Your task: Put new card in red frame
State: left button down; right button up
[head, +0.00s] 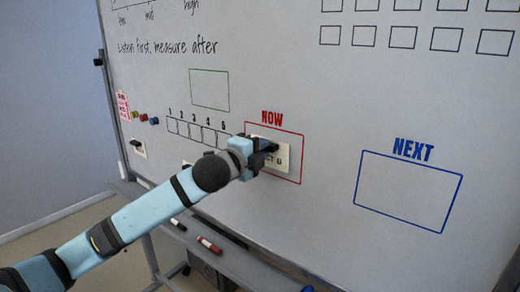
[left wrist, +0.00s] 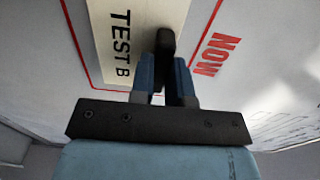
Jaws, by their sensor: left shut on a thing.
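The red frame (head: 296,147) is drawn on the whiteboard under the word NOW. A cream card (head: 284,160) lies within its outline. In the left wrist view the card (left wrist: 107,35) reads TEST B and has a black grip (left wrist: 165,43) on its face. My left gripper (head: 268,148) is at the card, its blue fingers shut on the black grip. The gripper hides part of the card and of the frame's left side. The card looks flat to the board; I cannot tell whether it touches. My right gripper is not in view.
An empty blue frame (head: 408,190) marked NEXT is to the right. Something dark shows behind my arm. A tray (head: 250,262) with markers (head: 208,244) runs below the board.

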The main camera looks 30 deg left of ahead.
pick_arm(q)
jog(key=shift+w, duration=0.35)
dwell(0.3)
jog(key=c, duration=0.6)
grip_release()
jog(key=shift+s, duration=0.1)
jog(key=shift+s+a+b, duration=0.15)
jog(key=shift+s+b, duration=0.05)
jog(key=shift+s, duration=1.55)
jog(key=shift+s+a+b, duration=0.1)
jog(key=shift+s+b, duration=0.05)
jog(key=shift+s, duration=1.6)
